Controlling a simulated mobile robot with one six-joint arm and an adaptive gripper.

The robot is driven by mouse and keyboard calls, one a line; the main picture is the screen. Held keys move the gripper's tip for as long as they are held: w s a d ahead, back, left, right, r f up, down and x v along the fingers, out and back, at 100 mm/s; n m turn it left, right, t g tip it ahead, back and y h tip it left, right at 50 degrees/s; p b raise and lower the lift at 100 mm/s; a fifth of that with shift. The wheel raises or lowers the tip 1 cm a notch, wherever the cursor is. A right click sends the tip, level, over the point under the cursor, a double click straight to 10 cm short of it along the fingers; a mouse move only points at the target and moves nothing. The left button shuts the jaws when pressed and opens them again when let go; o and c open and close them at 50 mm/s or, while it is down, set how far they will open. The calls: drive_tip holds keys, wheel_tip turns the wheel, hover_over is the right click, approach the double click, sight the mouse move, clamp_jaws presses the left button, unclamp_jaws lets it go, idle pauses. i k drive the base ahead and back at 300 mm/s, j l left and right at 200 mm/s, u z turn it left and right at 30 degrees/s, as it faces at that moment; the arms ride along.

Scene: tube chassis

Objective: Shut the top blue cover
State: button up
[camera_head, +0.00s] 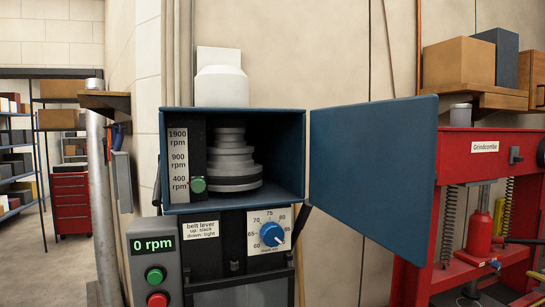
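The blue cover (372,178) is a flat blue panel standing open to the right of the blue box-shaped housing (280,115). Its near edge swings out toward me. The open front of the housing shows a grey stepped pulley (231,160) inside, with a dark belt low on it. A speed scale (179,160) reading 1900, 900 and 400 rpm stands at the left of the opening, with a green knob (198,185) by the 400 mark. My gripper is not in view.
Below the housing are a blue dial (272,234), a belt lever label (201,229) and a control box (155,270) reading 0 rpm. A red press (478,160) stands close behind the cover's right edge. Open floor and shelves (20,160) lie at the left.

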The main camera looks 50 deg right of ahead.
sight(372, 164)
drive_tip(key=k+l, duration=0.15)
drive_tip(key=l, duration=0.2)
drive_tip(key=k+l, duration=0.2)
drive_tip(key=l, duration=0.15)
drive_tip(key=k+l, duration=0.15)
drive_tip(key=l, duration=0.2)
drive_tip(key=k+l, duration=0.2)
drive_tip(key=l, duration=0.15)
